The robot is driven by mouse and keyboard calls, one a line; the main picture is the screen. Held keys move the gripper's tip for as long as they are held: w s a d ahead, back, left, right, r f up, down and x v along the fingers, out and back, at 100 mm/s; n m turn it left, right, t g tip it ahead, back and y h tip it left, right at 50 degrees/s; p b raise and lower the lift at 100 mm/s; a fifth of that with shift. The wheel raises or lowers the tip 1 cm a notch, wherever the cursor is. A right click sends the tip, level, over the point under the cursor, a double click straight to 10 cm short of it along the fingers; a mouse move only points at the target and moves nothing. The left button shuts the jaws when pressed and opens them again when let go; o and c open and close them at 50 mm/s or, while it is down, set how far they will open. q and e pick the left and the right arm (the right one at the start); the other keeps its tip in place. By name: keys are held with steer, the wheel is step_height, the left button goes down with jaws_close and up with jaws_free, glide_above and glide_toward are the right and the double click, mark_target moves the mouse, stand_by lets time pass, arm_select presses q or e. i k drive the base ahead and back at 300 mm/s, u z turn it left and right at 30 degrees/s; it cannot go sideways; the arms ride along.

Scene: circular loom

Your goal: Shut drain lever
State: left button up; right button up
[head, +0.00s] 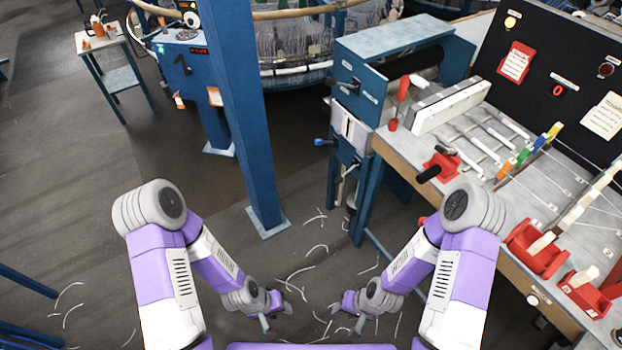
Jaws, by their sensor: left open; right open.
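No lever in view carries a readable drain label, so I cannot tell which is the drain lever. A blue-knobbed lever (323,142) sticks out to the left from the front of the blue machine frame at centre right. A black-handled lever (341,82) is above it, and a grey handle (350,168) is below it. My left gripper (272,313) and my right gripper (349,314) are both open and empty, low over the floor at the bottom centre. Both are well apart from all these levers.
A blue post (243,110) stands left of the machine. A workbench (455,215) with red clamps and tools fills the right side. The round loom (290,50) is behind, a blue control cabinet (190,85) and small table (103,45) at left. Scraps litter the floor.

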mark_target(340, 179)
steer(key=u, duration=0.2)
steer(key=i, duration=0.8)
steer(key=z, duration=0.6)
steer(key=k, duration=1.3)
steer(key=u, duration=0.65)
steer(key=i, duration=1.75)
steer(key=z, duration=0.5)
